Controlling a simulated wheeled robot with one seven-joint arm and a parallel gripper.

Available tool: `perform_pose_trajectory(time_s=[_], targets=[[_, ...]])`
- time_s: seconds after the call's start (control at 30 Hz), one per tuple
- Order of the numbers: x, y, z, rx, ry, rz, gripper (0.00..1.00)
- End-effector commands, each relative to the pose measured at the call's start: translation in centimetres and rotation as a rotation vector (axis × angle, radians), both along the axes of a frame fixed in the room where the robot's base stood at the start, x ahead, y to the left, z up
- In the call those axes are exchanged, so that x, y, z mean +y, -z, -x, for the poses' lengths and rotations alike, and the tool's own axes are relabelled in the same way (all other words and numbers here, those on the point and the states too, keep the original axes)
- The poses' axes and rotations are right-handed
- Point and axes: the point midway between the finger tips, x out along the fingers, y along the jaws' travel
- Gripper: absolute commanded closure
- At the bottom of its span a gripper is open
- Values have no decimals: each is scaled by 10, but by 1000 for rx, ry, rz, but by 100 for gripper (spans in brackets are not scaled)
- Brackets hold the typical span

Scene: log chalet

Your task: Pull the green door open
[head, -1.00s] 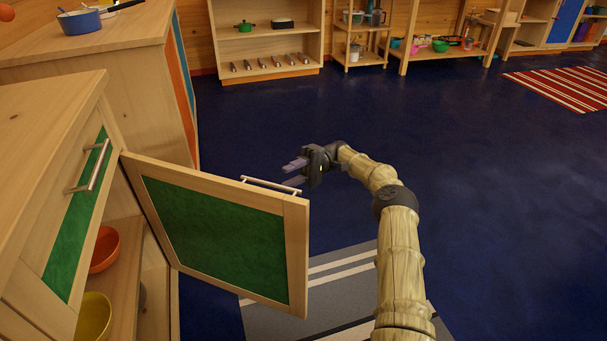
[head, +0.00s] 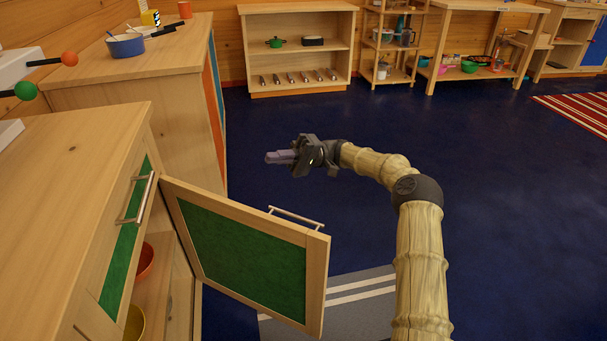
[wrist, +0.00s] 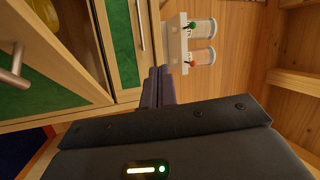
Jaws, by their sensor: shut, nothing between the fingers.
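The green door (head: 243,256) has a pale wooden frame and a green panel. It stands swung wide open from the cabinet (head: 70,200) at the left in the head view. Its metal bar handle (head: 296,217) is on the far face, near the free edge. My gripper (head: 268,158) is above and beyond the door's top edge, apart from the handle, with its fingers together and empty, pointing left. In the wrist view the fingers (wrist: 158,88) also show closed.
An orange bowl (head: 146,261) and a yellow bowl (head: 135,322) sit inside the cabinet. A green drawer front with a handle (head: 137,199) is beside the door. A counter with a blue pot (head: 126,46) stands behind. The dark blue floor (head: 500,200) at the right is clear.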

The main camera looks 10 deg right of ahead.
Motion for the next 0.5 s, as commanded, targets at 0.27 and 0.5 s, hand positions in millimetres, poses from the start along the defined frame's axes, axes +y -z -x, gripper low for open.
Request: perform_pose_trajectory(time_s=[0.27,0.5], targets=[[63,-118,-14,-120,254,-49,100],[99,-186,-28,-225,500,5,100]])
